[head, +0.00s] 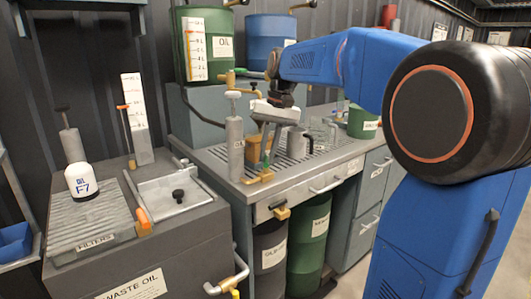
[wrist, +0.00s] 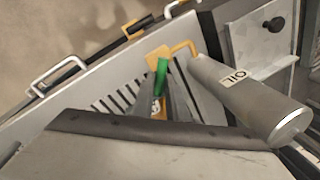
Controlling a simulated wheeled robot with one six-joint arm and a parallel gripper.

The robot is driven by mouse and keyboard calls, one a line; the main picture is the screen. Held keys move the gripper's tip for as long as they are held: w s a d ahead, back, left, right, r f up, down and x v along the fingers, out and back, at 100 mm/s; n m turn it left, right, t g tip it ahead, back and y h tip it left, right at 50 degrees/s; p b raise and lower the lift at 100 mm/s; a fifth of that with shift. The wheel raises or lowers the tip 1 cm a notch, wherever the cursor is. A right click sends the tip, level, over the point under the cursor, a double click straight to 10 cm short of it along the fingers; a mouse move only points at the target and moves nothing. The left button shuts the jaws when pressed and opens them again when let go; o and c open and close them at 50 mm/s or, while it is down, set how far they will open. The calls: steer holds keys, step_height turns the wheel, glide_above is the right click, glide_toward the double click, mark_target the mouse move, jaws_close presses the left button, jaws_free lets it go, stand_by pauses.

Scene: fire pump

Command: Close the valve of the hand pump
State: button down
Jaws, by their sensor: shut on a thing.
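The hand pump (head: 235,148) is an upright grey cylinder with a T-handle on top, standing at the left front of the grated bench. In the wrist view the pump (wrist: 242,95) carries an OIL label, and a brass pipe with a brass fitting (wrist: 181,46) comes from its base. The green valve handle (wrist: 161,70) sits by this fitting, between the fingers. My gripper (wrist: 164,82) is shut on the green handle.
A grey can (head: 297,142) and a green can (head: 362,122) are to the right. OIL (head: 210,48) and blue (head: 268,40) drums stand behind. The waste oil cabinet (head: 185,245) is at left.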

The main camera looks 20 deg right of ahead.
steer(key=m, duration=0.3)
steer(key=s+m, duration=0.1)
steer(key=m, duration=0.1)
steer(key=shift+d+m+t+h, duration=0.3)
steer(key=shift+d+t, duration=0.1)
steer(key=shift+s+d+m+t+h, duration=0.15)
steer(key=shift+s+m+h, duration=0.1)
steer(key=shift+m, duration=1.05)
steer(key=shift+s+a+m+t+h, duration=0.1)
steer(key=shift+s+m+t+h, duration=0.1)
steer(key=shift+m, duration=1.1)
steer(key=c, duration=1.7)
jaws_free()
steer(key=shift+c, duration=0.2)
steer(key=v, duration=1.7)
steer(key=shift+r, duration=0.25)
steer(key=shift+d, duration=0.1)
